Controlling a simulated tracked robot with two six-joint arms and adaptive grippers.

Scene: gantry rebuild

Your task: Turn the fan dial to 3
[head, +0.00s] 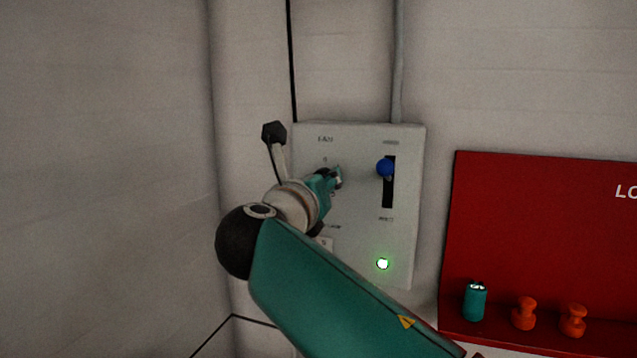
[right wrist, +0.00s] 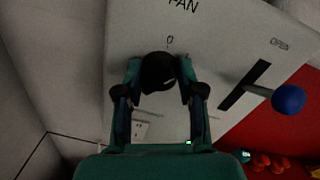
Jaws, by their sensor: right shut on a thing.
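The fan dial (right wrist: 158,72) is a dark round knob under the word FAN on a pale wall panel (head: 352,240). In the right wrist view it sits between the fingertips of my right gripper (right wrist: 157,78), which is shut on it. A small 0 shows on the panel above the dial; a short pale mark on the knob is too faint to read as a setting. In the head view my right gripper (head: 334,177) reaches the panel's upper left and hides the dial. My left gripper is in neither view.
Right of the dial, a blue ball-ended lever (head: 385,168) stands out from a black vertical slot. A green light (head: 383,264) glows below. A red board (head: 545,215) at right carries a teal padlock-like piece (head: 475,301) and two orange pieces (head: 524,313). A wall corner lies left.

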